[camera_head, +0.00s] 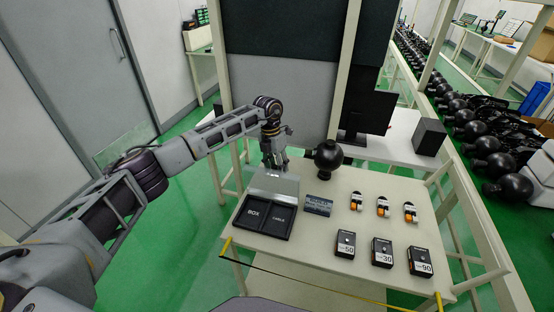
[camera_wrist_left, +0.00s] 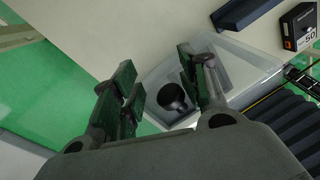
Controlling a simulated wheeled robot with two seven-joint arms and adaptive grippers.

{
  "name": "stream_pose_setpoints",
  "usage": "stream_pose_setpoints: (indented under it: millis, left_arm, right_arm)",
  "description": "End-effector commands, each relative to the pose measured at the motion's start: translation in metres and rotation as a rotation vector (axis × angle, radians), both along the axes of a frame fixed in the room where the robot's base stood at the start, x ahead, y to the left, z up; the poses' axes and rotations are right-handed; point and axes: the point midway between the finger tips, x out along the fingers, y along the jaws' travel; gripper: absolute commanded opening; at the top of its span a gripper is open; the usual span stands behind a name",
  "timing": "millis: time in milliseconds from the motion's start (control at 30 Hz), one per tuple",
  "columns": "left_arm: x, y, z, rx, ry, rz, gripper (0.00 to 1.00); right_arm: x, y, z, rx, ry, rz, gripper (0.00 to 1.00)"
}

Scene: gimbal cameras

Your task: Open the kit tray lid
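The kit tray (camera_head: 238,222) is black, at the table's left front, with compartments marked BOX and CABLE. A pale translucent lid (camera_head: 273,186) stands raised along its back edge; I cannot tell its exact tilt. My left gripper (camera_head: 273,160) is just behind and above the lid, pointing down. In the left wrist view the gripper (camera_wrist_left: 160,95) has its fingers spread apart, with nothing clearly held between them. A clear panel or box (camera_wrist_left: 240,68) lies beyond the right finger, with a dark round shape by it. Contact with it cannot be told. My right gripper is not visible.
A black gimbal camera ball (camera_head: 328,156) stands right of the left gripper. A monitor (camera_head: 368,112) stands behind.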

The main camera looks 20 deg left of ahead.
Motion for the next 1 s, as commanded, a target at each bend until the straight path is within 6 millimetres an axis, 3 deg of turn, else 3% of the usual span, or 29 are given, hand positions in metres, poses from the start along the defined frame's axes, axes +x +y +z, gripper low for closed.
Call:
stream_pose_setpoints:
  millis: [200,267,567,1000]
  left_arm:
    - [0.005,0.0,0.009,-0.006,-0.016,0.005,0.45]
    - [0.005,0.001,0.01,-0.006,-0.017,0.005,0.45]
    - [0.007,0.003,0.026,-0.007,-0.02,0.005,0.45]
    - [0.01,0.012,0.087,-0.006,-0.019,0.005,0.45]
  right_arm:
    - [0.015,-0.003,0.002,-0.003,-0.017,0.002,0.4]
    - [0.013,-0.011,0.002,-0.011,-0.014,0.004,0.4]
    - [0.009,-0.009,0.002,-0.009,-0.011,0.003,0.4]
    - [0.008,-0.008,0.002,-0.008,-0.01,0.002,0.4]
